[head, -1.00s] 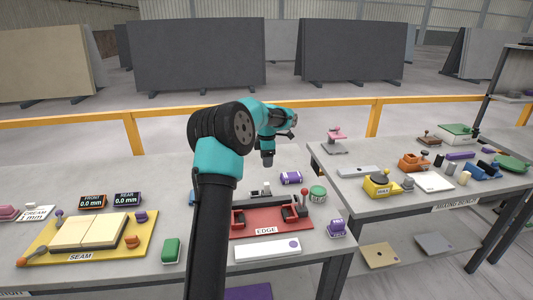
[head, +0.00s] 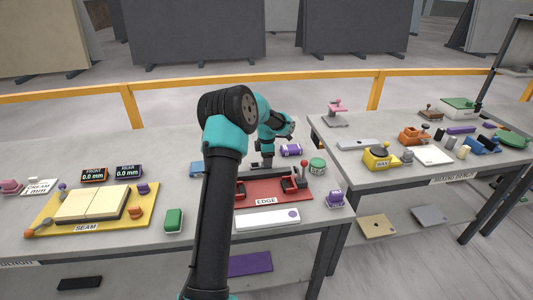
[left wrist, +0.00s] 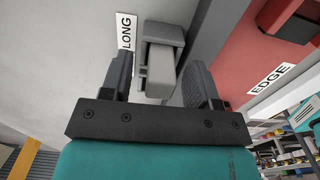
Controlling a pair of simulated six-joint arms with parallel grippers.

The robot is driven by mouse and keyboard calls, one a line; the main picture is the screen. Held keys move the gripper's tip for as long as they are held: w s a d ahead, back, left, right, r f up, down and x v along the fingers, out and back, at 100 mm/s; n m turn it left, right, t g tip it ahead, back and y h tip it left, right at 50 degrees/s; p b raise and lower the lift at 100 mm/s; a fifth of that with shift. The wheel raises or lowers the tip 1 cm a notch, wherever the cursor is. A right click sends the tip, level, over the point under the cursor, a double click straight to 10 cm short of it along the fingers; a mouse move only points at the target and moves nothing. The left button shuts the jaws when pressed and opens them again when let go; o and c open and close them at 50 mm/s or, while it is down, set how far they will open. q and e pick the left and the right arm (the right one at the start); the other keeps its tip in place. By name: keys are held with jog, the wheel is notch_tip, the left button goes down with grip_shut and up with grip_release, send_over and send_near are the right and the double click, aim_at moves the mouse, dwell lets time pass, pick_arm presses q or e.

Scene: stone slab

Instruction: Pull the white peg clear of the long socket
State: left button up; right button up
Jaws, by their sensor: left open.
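In the left wrist view the white peg (left wrist: 160,72), looking pale grey, projects from the dark grey long socket (left wrist: 163,34), beside a LONG label (left wrist: 127,33). My left gripper (left wrist: 160,62) is open, with one finger on each side of the peg. A gap shows on both sides, so the fingers appear apart from it. In the head view my left gripper (head: 266,163) is low over the left bench, just behind the red EDGE fixture. My arm and gripper largely hide the socket and peg there. My right gripper is not in view.
The red EDGE fixture (head: 270,196) with its lever stands close by, in front of the gripper. A purple piece (head: 291,150) and a green round tin (head: 318,166) lie to the right. The yellow SEAM board (head: 60,221) is at the left.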

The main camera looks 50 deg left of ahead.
pick_arm(q)
jog(key=shift+f, duration=0.15)
jog(key=shift+c, duration=0.4)
jog(key=c, duration=0.9)
jog(key=shift+r, duration=0.3)
jog(key=shift+r, duration=1.85)
jog(key=shift+r, duration=3)
